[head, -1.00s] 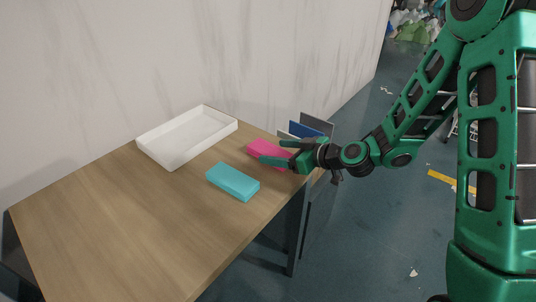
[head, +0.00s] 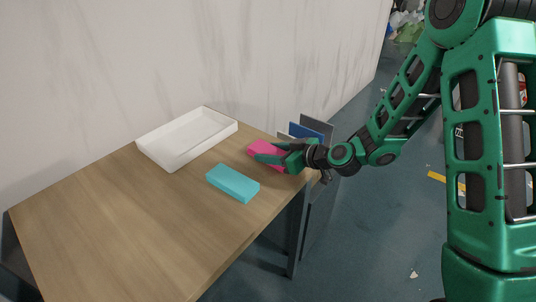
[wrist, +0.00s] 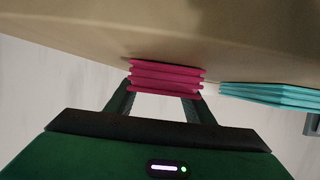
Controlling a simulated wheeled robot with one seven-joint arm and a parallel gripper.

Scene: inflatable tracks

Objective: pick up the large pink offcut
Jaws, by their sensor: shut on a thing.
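The large pink offcut (head: 264,149) is a flat block near the right end of the wooden table, partly hidden by my gripper in the head view. In the wrist view it shows as a stack of pink layers (wrist: 166,76) between my fingertips. My gripper (head: 277,157) reaches in from the right, low at the table top. Its two fingers (wrist: 163,88) are shut on the pink offcut, one on each side. The offcut appears to be at the table surface; I cannot tell if there is any gap under it.
A teal block (head: 233,183) lies left and in front of the pink one; it also shows in the wrist view (wrist: 270,97). A white tray (head: 172,162) stands at the back by the wall. Grey and blue panels (head: 306,130) stand beyond the table's right end. The table's front left (head: 110,230) is clear.

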